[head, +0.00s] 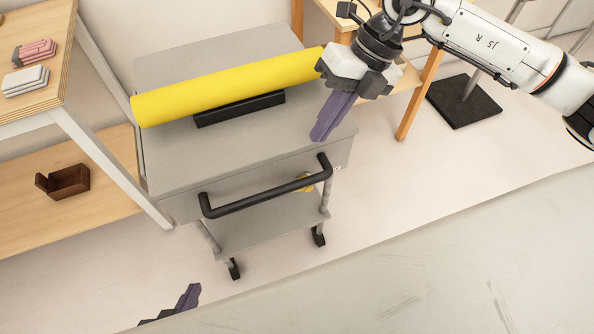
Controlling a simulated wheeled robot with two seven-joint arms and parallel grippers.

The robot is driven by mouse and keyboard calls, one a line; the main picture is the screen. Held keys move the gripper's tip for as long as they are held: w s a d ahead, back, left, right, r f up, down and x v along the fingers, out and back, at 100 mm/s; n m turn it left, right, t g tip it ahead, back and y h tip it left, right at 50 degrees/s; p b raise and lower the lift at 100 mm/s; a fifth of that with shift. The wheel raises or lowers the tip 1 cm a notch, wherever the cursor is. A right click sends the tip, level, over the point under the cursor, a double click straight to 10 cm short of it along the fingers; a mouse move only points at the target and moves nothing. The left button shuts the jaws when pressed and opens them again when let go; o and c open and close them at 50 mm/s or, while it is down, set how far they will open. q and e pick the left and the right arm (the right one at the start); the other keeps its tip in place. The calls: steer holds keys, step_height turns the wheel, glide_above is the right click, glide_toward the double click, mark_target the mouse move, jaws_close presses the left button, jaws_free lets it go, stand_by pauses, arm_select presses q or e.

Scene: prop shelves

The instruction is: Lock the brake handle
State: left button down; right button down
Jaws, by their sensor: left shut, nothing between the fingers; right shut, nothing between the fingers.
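A grey cart (175,178) with a black push bar (262,200) along its near side stands in the middle of the head view. My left gripper (191,292) shows only as purple fingertips at the bottom left, shut and empty, below and left of the cart.
A long yellow roll (225,86) lies across the cart top, with a black block (240,108) in front of it. A wooden shelf (30,225) with a brown holder (65,181) stands at left. A black stand base (463,101) is at right. A grey surface (440,260) fills the lower right.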

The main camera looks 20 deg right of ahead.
steer(key=shift+a, duration=0.1)
steer(key=x, duration=1.4)
steer(key=shift+p, duration=0.3)
